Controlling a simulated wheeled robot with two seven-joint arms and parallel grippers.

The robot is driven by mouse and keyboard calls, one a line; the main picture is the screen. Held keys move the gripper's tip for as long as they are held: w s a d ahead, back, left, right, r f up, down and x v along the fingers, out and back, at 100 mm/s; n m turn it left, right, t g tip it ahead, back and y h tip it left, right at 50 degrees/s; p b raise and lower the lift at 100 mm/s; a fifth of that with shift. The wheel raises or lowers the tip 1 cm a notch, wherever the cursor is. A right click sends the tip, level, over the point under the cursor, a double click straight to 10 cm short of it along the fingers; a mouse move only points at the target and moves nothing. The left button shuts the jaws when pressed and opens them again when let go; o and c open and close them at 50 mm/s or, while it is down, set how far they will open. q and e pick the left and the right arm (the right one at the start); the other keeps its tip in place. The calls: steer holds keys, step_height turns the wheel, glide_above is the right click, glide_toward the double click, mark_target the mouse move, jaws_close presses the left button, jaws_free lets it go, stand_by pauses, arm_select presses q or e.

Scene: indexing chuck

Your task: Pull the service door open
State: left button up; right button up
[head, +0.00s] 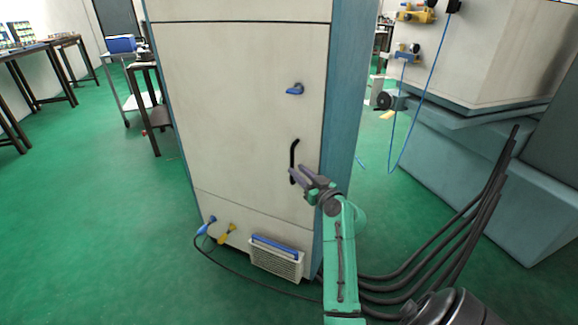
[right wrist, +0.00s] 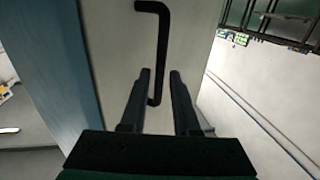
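The service door (head: 235,120) is the large cream front panel of a tall cabinet with blue-grey sides. It looks shut, flush in its frame. A black bar handle (head: 294,150) stands upright near its right edge, and a blue latch (head: 295,89) sits above it. My right gripper (head: 297,175) is at the handle's lower part. In the right wrist view the two fingers (right wrist: 160,76) are apart, with the lower end of the handle (right wrist: 165,45) showing between them. I cannot tell whether either finger touches it. My left gripper is not in view.
Black cables (head: 430,265) run to the right. A grey machine base (head: 470,165) stands at right. Green floor (head: 95,220) is open at left, before a cart (head: 130,85).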

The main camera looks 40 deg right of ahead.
mark_target(293, 167)
steer(key=w, duration=0.4)
steer(key=shift+w+d, duration=0.15)
steer(key=shift+d, duration=0.2)
jaws_close()
stand_by(1.0)
